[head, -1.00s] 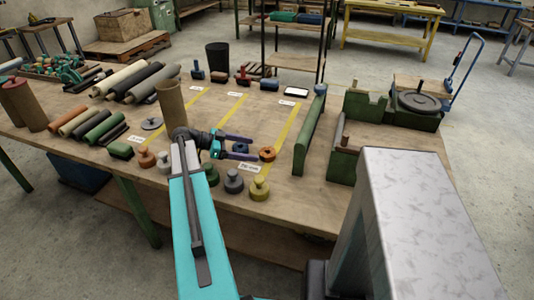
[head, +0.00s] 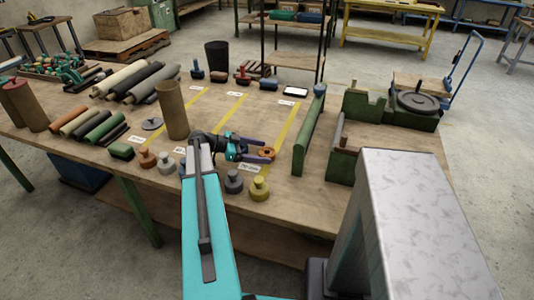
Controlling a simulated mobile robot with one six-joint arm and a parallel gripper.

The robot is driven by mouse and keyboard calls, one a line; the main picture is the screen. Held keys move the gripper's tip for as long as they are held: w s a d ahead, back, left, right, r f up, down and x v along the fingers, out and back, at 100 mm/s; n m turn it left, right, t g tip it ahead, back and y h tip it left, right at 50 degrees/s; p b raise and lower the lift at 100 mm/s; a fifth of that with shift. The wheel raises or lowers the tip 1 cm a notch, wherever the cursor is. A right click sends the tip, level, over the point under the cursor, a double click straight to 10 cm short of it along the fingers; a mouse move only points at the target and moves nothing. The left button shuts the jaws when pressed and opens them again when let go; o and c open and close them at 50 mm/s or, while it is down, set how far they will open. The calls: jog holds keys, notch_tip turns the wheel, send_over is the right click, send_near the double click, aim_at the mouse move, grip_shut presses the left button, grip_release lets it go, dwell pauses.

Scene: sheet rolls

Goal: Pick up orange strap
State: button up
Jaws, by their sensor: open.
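The orange strap (head: 267,153) is a small orange coil lying on the wooden table (head: 222,200), near the lower end of the right yellow line. My gripper (head: 270,148) reaches in from the left, low over the table. Its purple fingers are apart, with the strap at their tips; it appears to lie between them. Whether either finger touches the strap I cannot tell.
Several knobbed weights, including a yellow one (head: 259,189), stand in front of my gripper. A tall brown tube (head: 173,110) stands to its left. A long green rail (head: 309,135) stands to the right of the strap. Dark rolls lie at the left.

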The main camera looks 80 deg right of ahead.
jog(key=shift+s+d+f, duration=0.1)
jog(key=shift+s, duration=0.2)
jog(key=shift+c, duration=0.3)
jog(key=c, duration=1.1)
